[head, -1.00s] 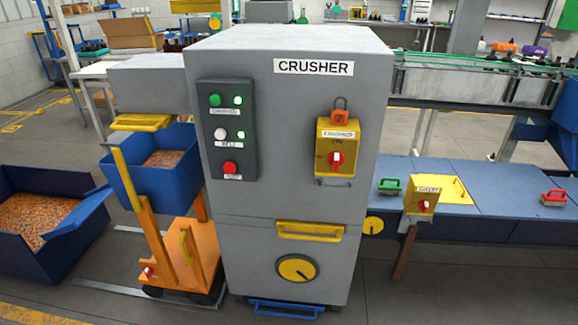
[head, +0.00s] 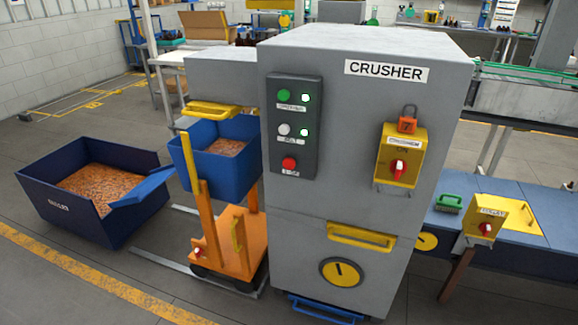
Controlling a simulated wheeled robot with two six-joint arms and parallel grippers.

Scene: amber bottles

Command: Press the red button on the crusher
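The crusher (head: 310,210) is a large grey cabinet with a black CRUSHER label, right of the middle in the head view. A dark control panel (head: 311,95) is on the left of its front face. The red button (head: 290,164) is the lowest on this panel, below a white button (head: 284,129) and a green button (head: 284,95). A yellow switch box (head: 399,155) with a red knob and an orange padlock (head: 407,125) is further right on the same face. Neither gripper is in view.
A blue bin (head: 187,165) on an orange cart (head: 240,255) stands against the crusher's left side. A dark blue crate (head: 85,220) of orange bits is on the floor at the left. A blue bench (head: 490,250) is at the right. The floor at the front left is open.

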